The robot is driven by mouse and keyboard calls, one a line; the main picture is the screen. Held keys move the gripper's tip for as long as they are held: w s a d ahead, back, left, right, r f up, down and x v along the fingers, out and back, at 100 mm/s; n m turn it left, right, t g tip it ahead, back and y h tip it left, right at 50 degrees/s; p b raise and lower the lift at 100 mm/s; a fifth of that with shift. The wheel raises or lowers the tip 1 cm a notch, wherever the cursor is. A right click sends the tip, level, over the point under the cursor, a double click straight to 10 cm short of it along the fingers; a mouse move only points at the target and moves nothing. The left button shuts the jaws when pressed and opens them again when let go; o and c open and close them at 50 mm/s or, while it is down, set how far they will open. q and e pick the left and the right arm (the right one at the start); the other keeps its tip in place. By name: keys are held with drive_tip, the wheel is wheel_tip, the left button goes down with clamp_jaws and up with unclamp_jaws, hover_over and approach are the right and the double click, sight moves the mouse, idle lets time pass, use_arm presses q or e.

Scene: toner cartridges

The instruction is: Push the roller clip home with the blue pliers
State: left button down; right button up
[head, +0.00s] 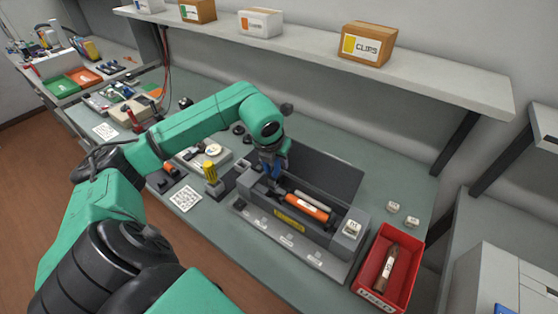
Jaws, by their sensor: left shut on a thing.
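My left gripper (276,157) reaches over the bench and is shut on the blue pliers (268,172). The pliers point down at the left end of an open grey cartridge housing (265,215). An orange roller (305,206) lies lengthwise in the housing, with a pale rod (313,201) beside it. The pliers' tips are close to the roller's left end; I cannot tell whether they touch anything. The roller clip is too small or hidden to make out. My right gripper is not in view.
A shelf (330,56) with boxes, including a CLIPS box (367,45), runs above the bench.

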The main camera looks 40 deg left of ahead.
use_arm(q)
drive_tip(key=shift+a, duration=0.1)
drive_tip(key=shift+a+b, duration=0.1)
drive_tip(key=shift+b, duration=0.3)
wheel_tip(320, 180, up, 8)
drive_tip(key=p, duration=0.5)
